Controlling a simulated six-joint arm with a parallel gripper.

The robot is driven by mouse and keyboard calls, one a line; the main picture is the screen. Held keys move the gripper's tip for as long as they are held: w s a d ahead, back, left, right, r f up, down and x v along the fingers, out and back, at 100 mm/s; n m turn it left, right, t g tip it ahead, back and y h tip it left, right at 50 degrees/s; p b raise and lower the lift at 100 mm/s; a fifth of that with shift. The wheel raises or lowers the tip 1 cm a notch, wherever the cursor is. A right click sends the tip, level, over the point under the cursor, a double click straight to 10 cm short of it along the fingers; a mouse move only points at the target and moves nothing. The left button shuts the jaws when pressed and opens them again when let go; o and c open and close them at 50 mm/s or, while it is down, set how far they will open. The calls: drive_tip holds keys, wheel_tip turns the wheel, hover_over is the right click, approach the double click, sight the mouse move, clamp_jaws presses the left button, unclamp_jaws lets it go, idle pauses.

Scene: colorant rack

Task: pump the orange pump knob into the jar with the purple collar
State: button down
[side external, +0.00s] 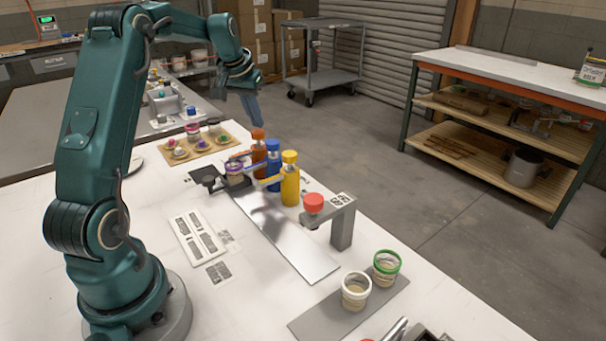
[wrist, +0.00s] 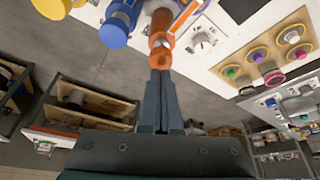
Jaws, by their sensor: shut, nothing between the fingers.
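The orange pump bottle (side external: 259,158) stands at the back of a row of three, its orange knob (side external: 257,134) on top. The knob also shows in the wrist view (wrist: 160,57). My gripper (side external: 259,121) is shut and empty, pointing down just above the knob. In the wrist view its fingertips (wrist: 160,72) line up with the knob; I cannot tell whether they touch it. The jar with the purple collar (side external: 235,175) stands left of the bottles, at the spout ends, near the far end of a metal strip. Its lower part is partly hidden.
The blue (side external: 273,168) and yellow (side external: 290,184) pump bottles stand close beside the orange one. A grey stand with a red button (side external: 313,203) is nearer. A white-collared jar (side external: 355,291) and a green-collared jar (side external: 386,267) stand on a grey plate. A wooden board (side external: 195,150) holds lids.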

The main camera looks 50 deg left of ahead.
drive_tip(key=shift+f, duration=1.3)
drive_tip(key=shift+r, duration=1.3)
drive_tip(key=shift+r, duration=2.05)
